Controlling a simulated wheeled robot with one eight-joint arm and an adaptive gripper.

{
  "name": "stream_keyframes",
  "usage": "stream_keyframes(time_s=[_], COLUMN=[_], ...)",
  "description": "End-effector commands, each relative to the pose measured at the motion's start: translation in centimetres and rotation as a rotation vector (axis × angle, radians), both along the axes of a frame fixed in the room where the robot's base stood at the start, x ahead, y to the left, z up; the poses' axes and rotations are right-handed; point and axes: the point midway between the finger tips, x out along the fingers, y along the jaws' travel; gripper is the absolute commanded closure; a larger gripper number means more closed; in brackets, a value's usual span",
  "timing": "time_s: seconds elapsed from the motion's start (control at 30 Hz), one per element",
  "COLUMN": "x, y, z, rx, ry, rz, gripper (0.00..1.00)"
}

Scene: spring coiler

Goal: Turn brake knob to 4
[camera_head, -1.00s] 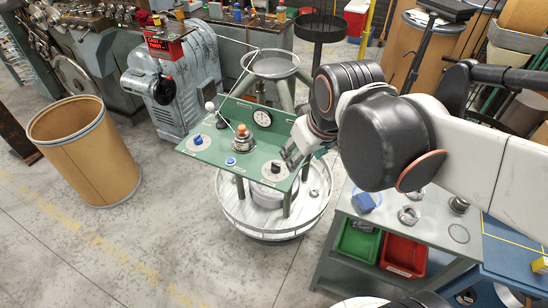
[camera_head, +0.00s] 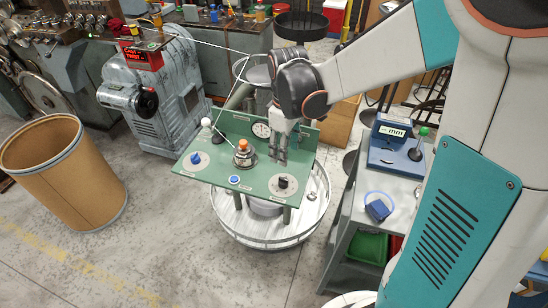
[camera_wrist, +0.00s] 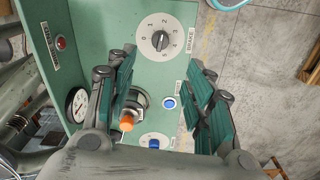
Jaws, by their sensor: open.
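The brake knob (camera_head: 283,182) is a small black knob on a pale round dial at the near right of the green panel (camera_head: 215,178). My gripper (camera_head: 279,150) is above the panel's right part, behind the knob in the picture. In the wrist view my gripper (camera_wrist: 166,82) is open and empty, its fingers apart below the dial. Nothing hides the knob.
The panel also bears an orange-capped post (camera_head: 243,146), a blue button (camera_head: 234,179), a blue knob (camera_head: 196,158) and a gauge (camera_head: 261,130). A grey machine (camera_head: 160,90) stands behind left. A side table with a blue measuring device (camera_head: 396,152) stands at right.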

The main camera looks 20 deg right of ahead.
Motion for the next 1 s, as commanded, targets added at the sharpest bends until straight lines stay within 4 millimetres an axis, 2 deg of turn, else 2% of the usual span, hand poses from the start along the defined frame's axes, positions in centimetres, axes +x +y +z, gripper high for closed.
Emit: stream_keyframes(time_s=[0.17, 0.6, 0.8, 1.0], x=[0.0, 0.0, 0.0, 0.0], y=[0.0, 0.0, 0.0, 0.0], z=[-2.6, -10.9, -12.9, -13.4], rx=[0.0, 0.0, 0.0, 0.0], ry=[0.0, -0.001, -0.001, -0.001], rz=[-0.001, -0.002, -0.002, -0.002], gripper=[0.52, 0.52, 0.52, 0.52])
